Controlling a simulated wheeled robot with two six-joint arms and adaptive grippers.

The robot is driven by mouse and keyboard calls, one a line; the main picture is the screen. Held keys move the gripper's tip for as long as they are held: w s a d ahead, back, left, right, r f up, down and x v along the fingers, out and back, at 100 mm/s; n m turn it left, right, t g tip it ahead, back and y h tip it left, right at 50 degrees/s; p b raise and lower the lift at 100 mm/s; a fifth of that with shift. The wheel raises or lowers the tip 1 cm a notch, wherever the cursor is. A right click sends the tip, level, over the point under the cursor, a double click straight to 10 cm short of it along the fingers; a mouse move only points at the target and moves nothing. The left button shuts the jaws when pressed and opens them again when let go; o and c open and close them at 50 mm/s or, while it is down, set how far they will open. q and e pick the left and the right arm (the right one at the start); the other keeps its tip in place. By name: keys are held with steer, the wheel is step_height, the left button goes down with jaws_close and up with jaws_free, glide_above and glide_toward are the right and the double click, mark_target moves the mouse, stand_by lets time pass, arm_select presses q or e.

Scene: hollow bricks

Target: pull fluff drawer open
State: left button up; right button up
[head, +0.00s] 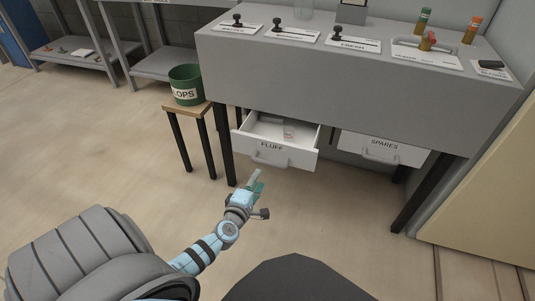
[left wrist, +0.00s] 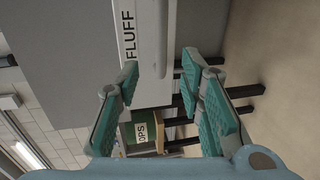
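The white FLUFF drawer (head: 302,159) hangs under the grey bench and is pulled partly out, so its inside shows. My left gripper (head: 257,181) is just in front of and below the handle in the head view. In the left wrist view the gripper (left wrist: 158,72) has its teal fingers spread with nothing between them. The drawer front with its FLUFF label (left wrist: 129,30) and the handle (left wrist: 161,40) are ahead of the fingers. My right gripper is not in view.
The SPARES drawer (head: 384,148) is to the right and looks shut. A green bucket (head: 186,85) stands on a small stool (head: 187,106) left of the bench (head: 350,90). The floor in front is clear.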

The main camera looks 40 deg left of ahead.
mark_target(268, 161)
arm_select(q)
steer(key=shift+b+x, duration=2.45)
steer(key=shift+x, duration=3.3)
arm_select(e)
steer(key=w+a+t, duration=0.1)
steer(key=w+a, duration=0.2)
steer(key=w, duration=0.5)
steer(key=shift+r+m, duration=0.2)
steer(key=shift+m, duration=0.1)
arm_select(q)
steer(key=shift+s, duration=0.1)
steer(key=shift+c, duration=0.2)
jaws_close()
